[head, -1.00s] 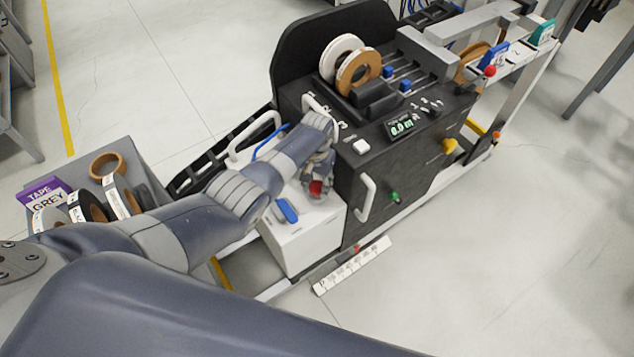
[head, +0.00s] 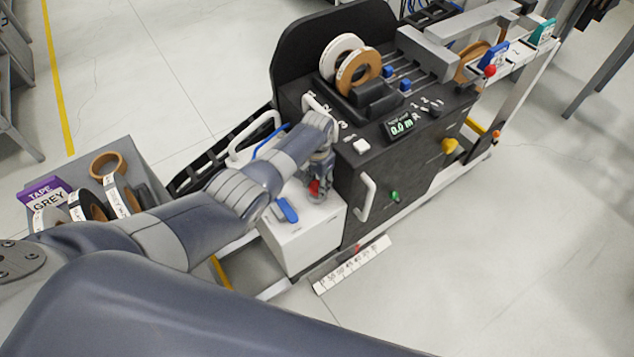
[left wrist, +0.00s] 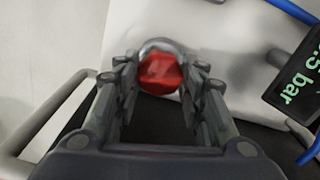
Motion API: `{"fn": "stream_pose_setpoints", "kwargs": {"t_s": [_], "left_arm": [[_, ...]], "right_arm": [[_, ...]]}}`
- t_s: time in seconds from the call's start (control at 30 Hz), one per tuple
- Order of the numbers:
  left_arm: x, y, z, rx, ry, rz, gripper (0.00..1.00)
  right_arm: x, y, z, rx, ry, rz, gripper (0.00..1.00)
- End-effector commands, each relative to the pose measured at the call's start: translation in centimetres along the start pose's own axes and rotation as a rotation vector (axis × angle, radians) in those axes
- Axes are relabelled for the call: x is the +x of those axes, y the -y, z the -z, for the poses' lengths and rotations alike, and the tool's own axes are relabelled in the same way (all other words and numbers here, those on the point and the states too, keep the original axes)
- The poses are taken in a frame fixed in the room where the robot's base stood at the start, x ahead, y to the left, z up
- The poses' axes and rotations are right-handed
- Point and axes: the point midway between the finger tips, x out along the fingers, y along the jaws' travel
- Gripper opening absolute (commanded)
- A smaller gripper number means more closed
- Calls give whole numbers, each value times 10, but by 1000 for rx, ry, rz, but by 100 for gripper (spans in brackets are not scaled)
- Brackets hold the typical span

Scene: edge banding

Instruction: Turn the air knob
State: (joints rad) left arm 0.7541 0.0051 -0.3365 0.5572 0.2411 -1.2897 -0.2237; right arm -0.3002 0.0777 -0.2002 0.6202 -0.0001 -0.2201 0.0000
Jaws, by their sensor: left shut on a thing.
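The red air knob (head: 314,187) is on top of the white box at the front of the edge banding machine. It also shows in the left wrist view (left wrist: 159,73), in front of a grey ring on a pale panel. My left gripper (head: 318,190) is at the knob and shut on it, with one finger on each side in the wrist view (left wrist: 160,82). The fingers and wrist hide part of the knob in the head view. My right gripper is not in view.
A display (left wrist: 294,80) ending in ".5 bar" is right of the knob in the wrist view. A blue lever (head: 287,211) is on the white box (head: 305,240). The black machine body (head: 375,165) stands close right of my gripper. Tape rolls (head: 107,166) lie at the left.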

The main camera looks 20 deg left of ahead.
Motion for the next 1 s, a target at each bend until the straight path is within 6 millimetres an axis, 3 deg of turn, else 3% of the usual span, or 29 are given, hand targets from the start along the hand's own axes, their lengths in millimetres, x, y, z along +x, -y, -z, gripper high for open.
{"fn": "stream_pose_setpoints", "kwargs": {"t_s": [0.03, 0.07, 0.13, 0.63, 0.87, 1.0], "left_arm": [[0, 0, 0, 0, 0, 0, 14], [0, 0, 0, -1, 0, 0, 45], [0, 0, 0, -1, 0, 0, 59], [-6, 0, 1, -1, -2, 0, 59], [-29, 0, 0, -1, -3, 1, 59], [-53, 0, 1, -1, -5, 1, 59]], "right_arm": [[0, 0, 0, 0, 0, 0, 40], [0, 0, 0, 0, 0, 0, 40], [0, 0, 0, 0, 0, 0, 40], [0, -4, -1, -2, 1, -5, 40], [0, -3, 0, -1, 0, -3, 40], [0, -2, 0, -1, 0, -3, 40]]}}
